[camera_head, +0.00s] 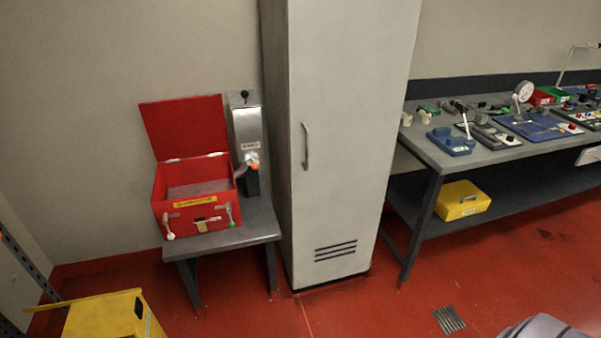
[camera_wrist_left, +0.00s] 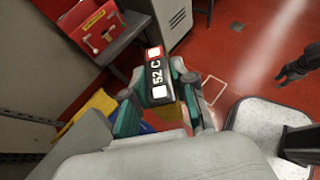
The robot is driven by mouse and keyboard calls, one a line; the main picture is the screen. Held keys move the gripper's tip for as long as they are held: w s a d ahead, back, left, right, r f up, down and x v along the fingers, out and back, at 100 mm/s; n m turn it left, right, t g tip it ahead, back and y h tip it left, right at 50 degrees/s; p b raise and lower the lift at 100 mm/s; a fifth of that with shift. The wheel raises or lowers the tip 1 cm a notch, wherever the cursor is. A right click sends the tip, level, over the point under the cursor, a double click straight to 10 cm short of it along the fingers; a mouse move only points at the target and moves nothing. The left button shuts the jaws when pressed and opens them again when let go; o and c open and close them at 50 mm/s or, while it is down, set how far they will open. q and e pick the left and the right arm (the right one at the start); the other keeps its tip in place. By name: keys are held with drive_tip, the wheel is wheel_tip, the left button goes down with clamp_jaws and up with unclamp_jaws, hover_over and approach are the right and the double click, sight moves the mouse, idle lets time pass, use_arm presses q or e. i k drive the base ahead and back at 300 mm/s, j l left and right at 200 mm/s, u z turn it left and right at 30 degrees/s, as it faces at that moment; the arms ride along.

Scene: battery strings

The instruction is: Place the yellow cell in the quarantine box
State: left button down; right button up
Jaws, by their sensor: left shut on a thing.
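An open red box (camera_head: 187,219), likely the quarantine box, sits on a small grey table with its lid raised at the back. It also shows in the left wrist view (camera_wrist_left: 92,27). In that view my left gripper (camera_wrist_left: 172,82) is shut on a dark block marked "52 C" (camera_wrist_left: 157,75) with a red end. The block is held clear of the red box, which is farther off.
A tall grey cabinet (camera_head: 350,130) stands right of the small table (camera_head: 245,233). A grey device (camera_head: 247,135) is behind the red box. A yellow container (camera_head: 115,318) is at the lower left. A workbench (camera_head: 440,157) with tools is at the right. Red floor lies open in front.

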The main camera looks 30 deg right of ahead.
sight(207, 192)
drive_tip(key=i+l+z, duration=0.15)
drive_tip(key=i+z, duration=0.15)
drive_tip(key=i, duration=0.35)
drive_tip(key=i+z, duration=0.35)
drive_tip(key=i, duration=0.35)
drive_tip(key=i+j+z, duration=0.3)
drive_tip(key=i, duration=0.8)
